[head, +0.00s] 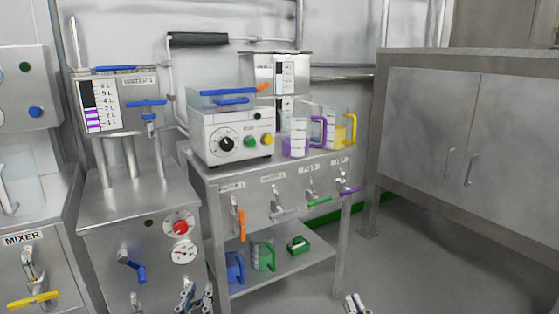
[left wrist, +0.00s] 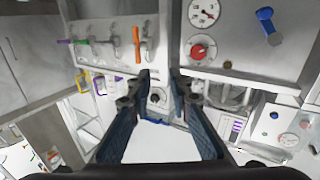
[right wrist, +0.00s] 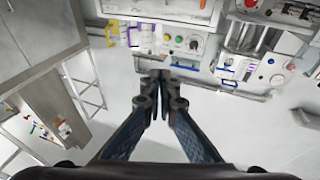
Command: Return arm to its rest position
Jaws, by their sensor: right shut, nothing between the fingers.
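My left gripper (head: 196,296) shows at the bottom of the head view, in front of the steel cart. In the left wrist view its two fingers (left wrist: 161,78) stand apart with nothing between them, so it is open and empty. My right gripper (head: 355,304) shows only as tips at the bottom edge of the head view, over bare floor right of the cart. In the right wrist view its fingertips (right wrist: 159,78) are together and hold nothing. Most of both arms is hidden from the head view.
The steel cart (head: 278,185) carries a white dial unit (head: 232,137), a purple-handled jug (head: 298,137) and a yellow-handled jug (head: 341,132). Several colored valve levers stick out in front. A WATER 1 unit (head: 125,100) stands left, a steel cabinet (head: 440,130) right. The floor (head: 430,260) is clear.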

